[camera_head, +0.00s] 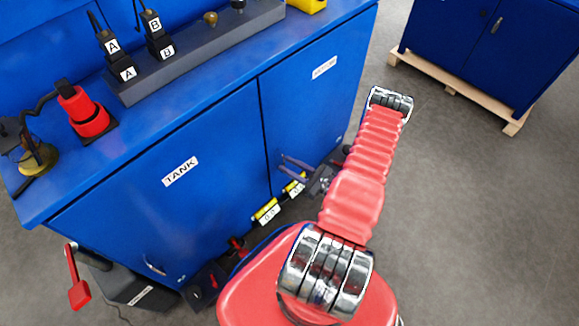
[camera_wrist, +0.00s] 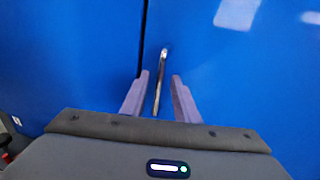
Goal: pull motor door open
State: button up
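The right-hand door (camera_head: 310,110) of the blue cabinet, whose label is hard to read, looks shut, flush with the TANK door (camera_head: 150,200) to its left. In the wrist view, a slim metal handle (camera_wrist: 162,62) stands upright on the blue door (camera_wrist: 205,65), just right of the seam. My gripper (camera_wrist: 160,76) is open, with one finger on each side of the handle and visible gaps at both sides. In the head view my gripper (camera_head: 285,166) is close to the right door's lower left part; the handle there is hidden or too small to tell.
The cabinet top (camera_head: 220,85) carries a grey rail, black plugs marked A and B, and a red device (camera_head: 85,115). Yellow tagged parts (camera_head: 265,209) sit low by the cabinet front. Another blue cabinet (camera_head: 495,45) stands on a wooden pallet (camera_head: 465,90). Floor at right is clear.

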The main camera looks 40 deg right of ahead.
jog(key=shift+c, duration=0.4)
grip_shut()
jog(key=shift+a, duration=0.15)
